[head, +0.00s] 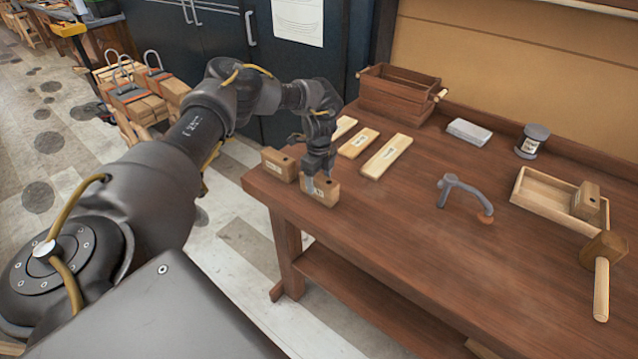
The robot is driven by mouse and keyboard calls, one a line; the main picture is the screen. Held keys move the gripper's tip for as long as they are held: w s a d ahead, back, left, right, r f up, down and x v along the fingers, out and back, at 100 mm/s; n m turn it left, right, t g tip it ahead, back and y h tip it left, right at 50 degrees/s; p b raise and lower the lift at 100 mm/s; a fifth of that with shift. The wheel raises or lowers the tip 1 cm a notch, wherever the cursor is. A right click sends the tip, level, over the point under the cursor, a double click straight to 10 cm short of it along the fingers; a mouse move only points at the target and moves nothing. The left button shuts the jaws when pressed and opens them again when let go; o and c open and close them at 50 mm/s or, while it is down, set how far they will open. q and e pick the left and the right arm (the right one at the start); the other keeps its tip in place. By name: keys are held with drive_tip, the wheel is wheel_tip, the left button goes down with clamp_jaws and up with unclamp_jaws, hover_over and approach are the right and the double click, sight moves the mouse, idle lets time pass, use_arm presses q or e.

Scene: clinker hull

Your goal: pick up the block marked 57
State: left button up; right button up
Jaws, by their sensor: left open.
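A small wooden block (321,197) with a pale label stands at the table's left front edge. My left gripper (319,181) is open and points down over this block, its fingers at the block's upper part. I cannot tell whether they touch it. A second labelled block (278,166) stands just left of it, with a dark hole in its side. A third block (587,201) stands in the wooden tray at the right. The numbers on the labels are too small to read surely, so I cannot tell which block is marked 57. My right gripper is not in view.
Several flat wooden pieces (386,157) lie behind the gripper. A wooden tool box (398,94), grey block (469,132), spool (532,141), grey curved tool (463,193), open tray (540,206) and mallet (602,270) are on the workbench (430,270). Its front middle is clear.

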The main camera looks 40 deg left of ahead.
use_arm(q)
drive_tip(key=shift+f, duration=0.35)
drive_tip(key=shift+c, duration=0.5)
drive_tip(key=c, duration=1.2)
drive_tip(key=shift+o, duration=0.2)
drive_tip(key=shift+r, duration=0.1)
